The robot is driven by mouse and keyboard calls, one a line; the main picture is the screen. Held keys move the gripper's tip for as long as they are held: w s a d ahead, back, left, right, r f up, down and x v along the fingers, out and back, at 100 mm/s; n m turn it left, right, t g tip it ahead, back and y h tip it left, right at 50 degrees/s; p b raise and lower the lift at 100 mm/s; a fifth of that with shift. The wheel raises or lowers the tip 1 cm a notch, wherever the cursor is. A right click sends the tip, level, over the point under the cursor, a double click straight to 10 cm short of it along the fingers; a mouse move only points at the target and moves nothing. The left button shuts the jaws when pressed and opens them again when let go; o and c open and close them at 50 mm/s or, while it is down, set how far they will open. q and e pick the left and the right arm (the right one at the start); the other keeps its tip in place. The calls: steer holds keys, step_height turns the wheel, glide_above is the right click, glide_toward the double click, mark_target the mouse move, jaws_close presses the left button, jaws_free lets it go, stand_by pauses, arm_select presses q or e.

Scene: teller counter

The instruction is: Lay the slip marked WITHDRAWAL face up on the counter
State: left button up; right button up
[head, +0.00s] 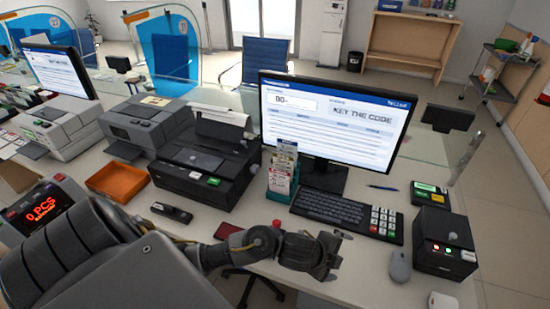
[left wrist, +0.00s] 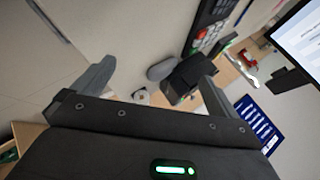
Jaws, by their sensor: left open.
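A teal slip holder (head: 280,187) stands upright on the counter (head: 366,262), left of the monitor's foot. Several slips (head: 284,160) with coloured headings are stacked in tiers in it; their print is too small to read, so I cannot tell which is marked WITHDRAWAL. My left gripper (head: 338,253) is over the front of the counter, below and right of the holder and in front of the keyboard. The left wrist view shows its two fingers (left wrist: 150,88) spread wide with nothing between them. My right gripper is not in view.
A keyboard (head: 335,208), mouse (head: 400,266) and black box (head: 443,245) lie right of the holder. The monitor (head: 335,118) stands behind it, a black printer (head: 205,165) to its left. An orange tray (head: 117,182) is farther left. Some bare counter shows at the front edge.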

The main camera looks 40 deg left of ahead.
arm_select(q)
steer(key=w+a+r+m, duration=0.3)
steer(key=w+m, duration=0.3)
steer(key=m, duration=0.1)
steer(key=m+g+y, duration=0.4)
steer(key=m+y, duration=0.2)
steer(key=m, duration=0.1)
glide_toward(279, 171)
steer(key=shift+h, duration=0.3)
steer(key=b+x, duration=0.3)
steer(key=x, duration=0.5)
steer(key=shift+a+f, duration=0.1)
steer(key=shift+a, duration=0.1)
steer(key=shift+x, duration=0.95)
steer(key=shift+w, duration=0.1)
steer(key=shift+c, duration=0.2)
